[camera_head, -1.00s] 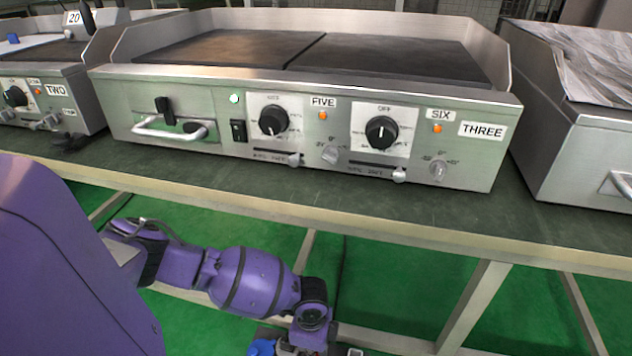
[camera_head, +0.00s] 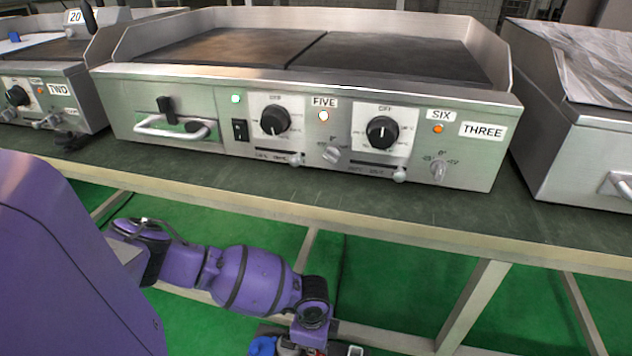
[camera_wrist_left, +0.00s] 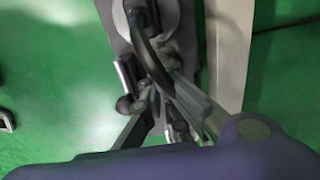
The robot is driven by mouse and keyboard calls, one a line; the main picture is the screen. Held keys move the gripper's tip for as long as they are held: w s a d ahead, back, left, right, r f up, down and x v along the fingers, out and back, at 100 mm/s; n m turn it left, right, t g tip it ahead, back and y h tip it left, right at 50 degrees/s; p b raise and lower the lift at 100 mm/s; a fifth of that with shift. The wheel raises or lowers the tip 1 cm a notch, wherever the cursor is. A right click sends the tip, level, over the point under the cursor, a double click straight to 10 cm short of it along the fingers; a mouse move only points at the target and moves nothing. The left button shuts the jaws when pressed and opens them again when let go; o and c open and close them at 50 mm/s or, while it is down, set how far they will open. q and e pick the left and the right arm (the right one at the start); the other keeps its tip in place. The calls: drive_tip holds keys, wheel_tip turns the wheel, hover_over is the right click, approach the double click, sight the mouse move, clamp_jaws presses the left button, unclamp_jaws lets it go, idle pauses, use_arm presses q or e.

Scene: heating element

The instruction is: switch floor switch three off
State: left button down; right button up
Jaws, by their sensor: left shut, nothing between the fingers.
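The griddle labelled THREE (camera_head: 483,131) stands on the table in the head view. It has two black dials (camera_head: 274,120) (camera_head: 382,131), small grey knobs below them, and lamps labelled FIVE and SIX. The FIVE lamp (camera_head: 323,115) is bright whitish and the SIX lamp (camera_head: 438,129) is orange. My left gripper (camera_head: 300,348) is below the table at the bottom edge, mostly cut off. In the left wrist view it (camera_wrist_left: 172,100) is shut and empty over dark grey hardware (camera_wrist_left: 140,30). I cannot tell floor switch three apart there. My right gripper is not in view.
The table's front edge (camera_head: 380,230) runs above my left arm. A pale table leg (camera_head: 475,300) and lower rails stand over the green floor (camera_head: 400,295). In the wrist view a pale beam (camera_wrist_left: 228,55) runs beside the gripper. A small blue part (camera_head: 262,346) shows near the gripper.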

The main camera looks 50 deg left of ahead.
use_arm(q)
wheel_tip(320, 180, up, 2)
drive_tip(key=shift+r+p, duration=0.1)
drive_tip(key=shift+p, duration=0.6)
drive_tip(key=shift+r+p, duration=0.9)
drive_tip(key=shift+r, duration=0.05)
wheel_tip(320, 180, up, 2)
drive_tip(key=shift+r+p, duration=0.1)
drive_tip(key=shift+p, duration=0.9)
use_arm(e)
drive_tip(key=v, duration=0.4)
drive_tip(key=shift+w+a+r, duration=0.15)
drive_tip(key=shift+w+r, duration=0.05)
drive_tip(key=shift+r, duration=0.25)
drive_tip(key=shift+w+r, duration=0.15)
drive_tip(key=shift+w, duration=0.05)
